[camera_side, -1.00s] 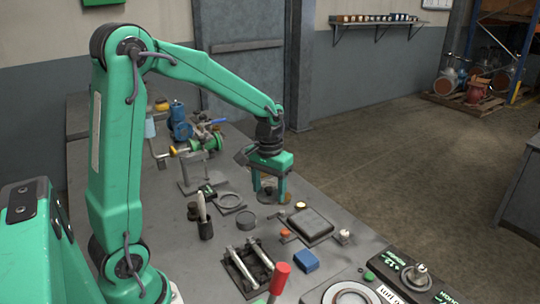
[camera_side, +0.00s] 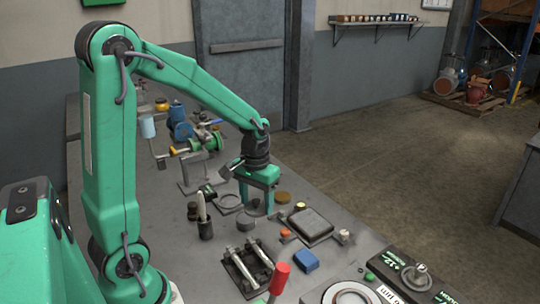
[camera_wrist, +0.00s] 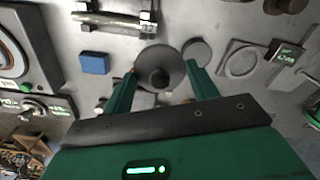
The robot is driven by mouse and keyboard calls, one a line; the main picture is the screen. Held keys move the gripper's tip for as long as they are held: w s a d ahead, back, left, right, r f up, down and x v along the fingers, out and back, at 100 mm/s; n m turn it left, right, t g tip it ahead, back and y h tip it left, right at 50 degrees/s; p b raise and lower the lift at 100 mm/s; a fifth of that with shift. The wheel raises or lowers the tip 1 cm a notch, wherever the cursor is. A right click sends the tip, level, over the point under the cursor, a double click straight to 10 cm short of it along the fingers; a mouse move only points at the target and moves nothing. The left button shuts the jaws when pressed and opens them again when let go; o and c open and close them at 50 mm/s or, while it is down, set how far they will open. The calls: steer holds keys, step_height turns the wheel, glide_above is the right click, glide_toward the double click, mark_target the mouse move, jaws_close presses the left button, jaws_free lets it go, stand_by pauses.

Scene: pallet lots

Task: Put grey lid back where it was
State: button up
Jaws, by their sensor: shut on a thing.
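A round grey lid (camera_wrist: 174,66) with a dark knob shows between my fingers in the wrist view. My gripper (camera_wrist: 161,88) is shut on it. In the side view my gripper (camera_side: 257,208) points down low over the bench, and the lid is hard to make out there. A round brown-topped tin (camera_side: 283,197) stands just right of the gripper. A flat dark grey disc (camera_side: 247,219) lies on the bench in front of the gripper and also shows in the wrist view (camera_wrist: 196,52).
A plate with a ring (camera_side: 229,202) lies left of the gripper. A green valve assembly (camera_side: 206,143) is behind.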

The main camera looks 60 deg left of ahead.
glide_above(246, 218)
step_height(246, 218, down, 5)
steer(key=shift+r, duration=0.15)
steer(key=shift+f, duration=2)
steer(key=shift+f, duration=0.1)
steer(key=o, duration=0.9)
steer(key=shift+o, duration=0.2)
step_height(246, 218, up, 12)
